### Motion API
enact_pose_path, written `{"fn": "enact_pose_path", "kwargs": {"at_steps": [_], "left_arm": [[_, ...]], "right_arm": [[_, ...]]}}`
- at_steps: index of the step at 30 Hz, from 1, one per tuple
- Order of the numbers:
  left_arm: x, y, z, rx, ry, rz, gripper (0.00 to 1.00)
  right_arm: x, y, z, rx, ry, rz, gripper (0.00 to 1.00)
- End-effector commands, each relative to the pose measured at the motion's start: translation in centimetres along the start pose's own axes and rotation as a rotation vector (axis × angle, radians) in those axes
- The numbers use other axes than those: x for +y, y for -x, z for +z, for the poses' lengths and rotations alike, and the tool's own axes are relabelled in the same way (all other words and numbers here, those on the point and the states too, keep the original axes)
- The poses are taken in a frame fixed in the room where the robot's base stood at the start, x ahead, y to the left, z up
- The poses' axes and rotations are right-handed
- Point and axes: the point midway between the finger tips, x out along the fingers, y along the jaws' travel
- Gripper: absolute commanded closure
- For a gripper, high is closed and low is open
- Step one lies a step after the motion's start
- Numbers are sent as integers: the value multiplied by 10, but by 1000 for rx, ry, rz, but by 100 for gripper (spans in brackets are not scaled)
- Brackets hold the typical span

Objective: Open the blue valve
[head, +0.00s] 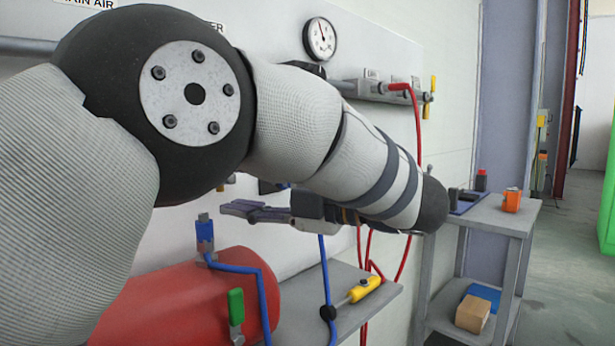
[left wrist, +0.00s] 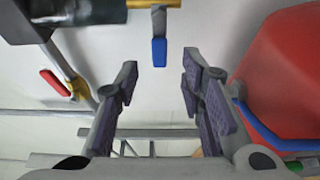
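In the left wrist view, a blue-ended grey lever (left wrist: 159,50) hangs from a brass pipe fitting, just beyond and between my fingertips, with no contact visible. In the head view, a blue handle (head: 205,232) with a metal end stands above the red tank, a little left of and below my fingertips; I cannot tell if it is the same part. My left gripper (head: 240,211) is open and empty, its fingers pointing left. Its spread fingers also show in the left wrist view (left wrist: 158,88). My right gripper is out of view.
A red tank (head: 180,305) with a blue hose and a green handle (head: 236,306) lies below the gripper. A yellow-handled tool (head: 363,290) is on the grey shelf. A red lever (left wrist: 55,83) is left in the left wrist view. My arm hides much of the wall panel.

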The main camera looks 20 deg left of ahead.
Motion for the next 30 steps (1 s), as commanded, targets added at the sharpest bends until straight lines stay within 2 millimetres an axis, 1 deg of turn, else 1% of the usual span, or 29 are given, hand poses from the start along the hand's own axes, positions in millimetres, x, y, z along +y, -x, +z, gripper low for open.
{"fn": "enact_pose_path", "kwargs": {"at_steps": [1, 3, 6, 9, 13, 19, 20, 21, 23, 24, 30], "left_arm": [[6, -14, -2, 4, 5, 0, 64], [6, -30, -2, 3, 6, 1, 64], [4, -50, -2, 2, 5, 0, 64], [3, -63, -1, 0, 4, 1, 64], [2, -71, 0, -1, 2, 1, 64], [1, -71, 0, -1, 1, 1, 64], [1, -71, 0, -1, 1, 1, 69], [1, -71, 0, -1, 1, 1, 78], [1, -71, 0, -1, 1, 1, 91], [1, -71, 0, -1, 2, 1, 100], [1, -70, 0, -1, 1, 1, 100]], "right_arm": [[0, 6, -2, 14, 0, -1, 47], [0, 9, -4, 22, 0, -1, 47], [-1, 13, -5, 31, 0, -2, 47], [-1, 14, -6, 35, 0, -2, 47], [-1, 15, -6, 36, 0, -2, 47], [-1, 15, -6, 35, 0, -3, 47], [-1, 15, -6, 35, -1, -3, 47], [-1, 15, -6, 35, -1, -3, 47], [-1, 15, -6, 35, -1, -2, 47], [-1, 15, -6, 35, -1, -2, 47], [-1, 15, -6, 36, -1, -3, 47]]}}
